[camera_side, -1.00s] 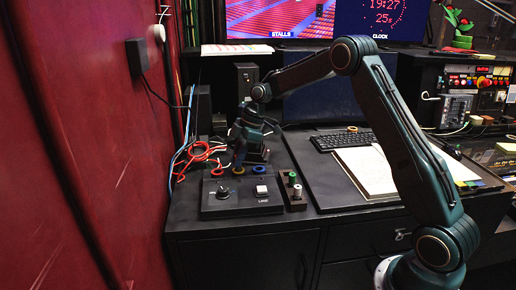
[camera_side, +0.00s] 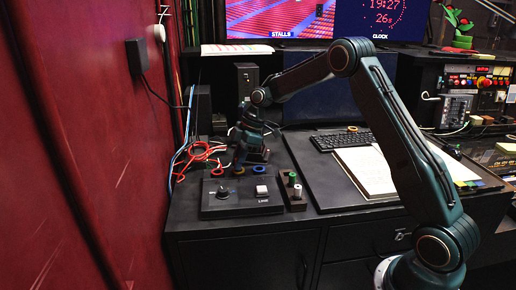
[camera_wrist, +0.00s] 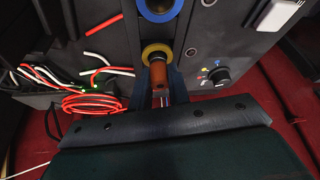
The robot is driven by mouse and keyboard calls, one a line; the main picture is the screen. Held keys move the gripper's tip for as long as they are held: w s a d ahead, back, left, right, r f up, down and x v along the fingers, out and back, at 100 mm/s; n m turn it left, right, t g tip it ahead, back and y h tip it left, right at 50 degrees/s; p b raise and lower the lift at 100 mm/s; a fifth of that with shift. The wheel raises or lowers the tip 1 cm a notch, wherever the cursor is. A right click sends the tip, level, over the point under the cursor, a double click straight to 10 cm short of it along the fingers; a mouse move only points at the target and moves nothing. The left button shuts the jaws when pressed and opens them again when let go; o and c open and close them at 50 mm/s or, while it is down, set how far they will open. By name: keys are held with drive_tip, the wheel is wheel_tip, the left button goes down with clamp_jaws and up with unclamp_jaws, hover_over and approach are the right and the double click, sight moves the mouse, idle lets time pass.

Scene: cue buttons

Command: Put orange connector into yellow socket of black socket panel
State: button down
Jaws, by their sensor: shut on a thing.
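The orange connector (camera_wrist: 160,76) is between the fingers of my gripper (camera_wrist: 159,98), which is shut on it in the wrist view. The black socket panel (camera_side: 240,207) lies on the desk; it also shows in the wrist view (camera_wrist: 205,45). The connector's far end overlaps the near part of the yellow socket ring (camera_wrist: 150,49). I cannot tell how deep the tip sits. In the side view my gripper (camera_side: 239,167) is down at the yellow ring and mostly hides it and the connector.
A blue socket ring (camera_side: 260,169) is beside the yellow one. The panel carries a knob (camera_side: 222,193) and a white switch (camera_side: 261,190). A small rack (camera_side: 292,195) with green and white connectors stands at its right. Red cables (camera_side: 200,155) lie at the left.

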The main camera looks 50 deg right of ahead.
drive_tip(key=c, duration=1.1)
unclamp_jaws()
drive_tip(key=shift+r, duration=0.2)
drive_tip(key=shift+r, duration=3.35)
